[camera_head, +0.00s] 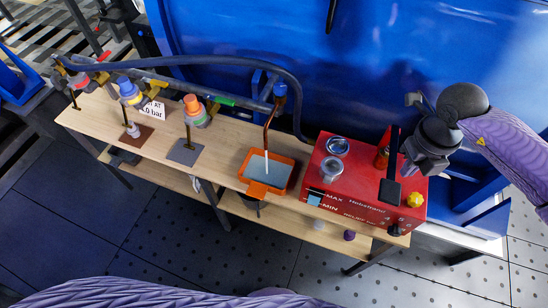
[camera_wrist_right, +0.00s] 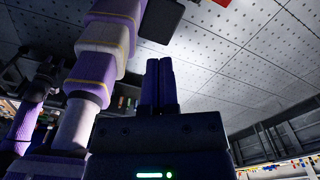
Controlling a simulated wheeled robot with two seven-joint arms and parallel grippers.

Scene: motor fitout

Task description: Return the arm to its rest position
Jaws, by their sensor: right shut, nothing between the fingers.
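My right arm (camera_head: 510,150) comes in from the right with a purple sleeve and a dark wrist. My right gripper (camera_head: 410,168) is over the right end of the red box (camera_head: 345,195); I cannot tell whether it touches anything there. In the right wrist view its two dark fingers (camera_wrist_right: 160,85) are together, shut with nothing between them. My left gripper is not in view.
The wooden bench (camera_head: 225,150) carries several valves on a pipe and an orange tray (camera_head: 291,180) under a copper tube. The red box has a black lever (camera_head: 390,190) and a yellow knob (camera_head: 415,199). A blue tank (camera_head: 400,50) stands behind. The tiled floor in front looks clear.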

